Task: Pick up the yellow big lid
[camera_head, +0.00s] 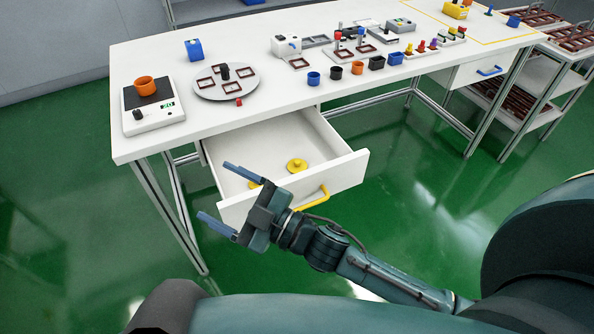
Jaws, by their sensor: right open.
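A yellow round lid (297,166) with a small knob lies flat in the open white drawer (345,160) under the table. A second yellow piece (254,184) lies nearer the drawer front, mostly hidden behind my right gripper. I cannot tell which of the two is bigger. My right gripper (215,191) is open and empty, its fingers spread and pointing left. In the picture it overlaps the left part of the drawer front; its height above the drawer is hard to tell. My left gripper is not in view.
The drawer front has a yellow handle (312,199). The white table (240,125) above carries a scale (153,117) with an orange cup, a round turntable (242,87), and several small cups and blocks. A closed drawer with a blue handle (489,71) is at right. Green floor lies open around.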

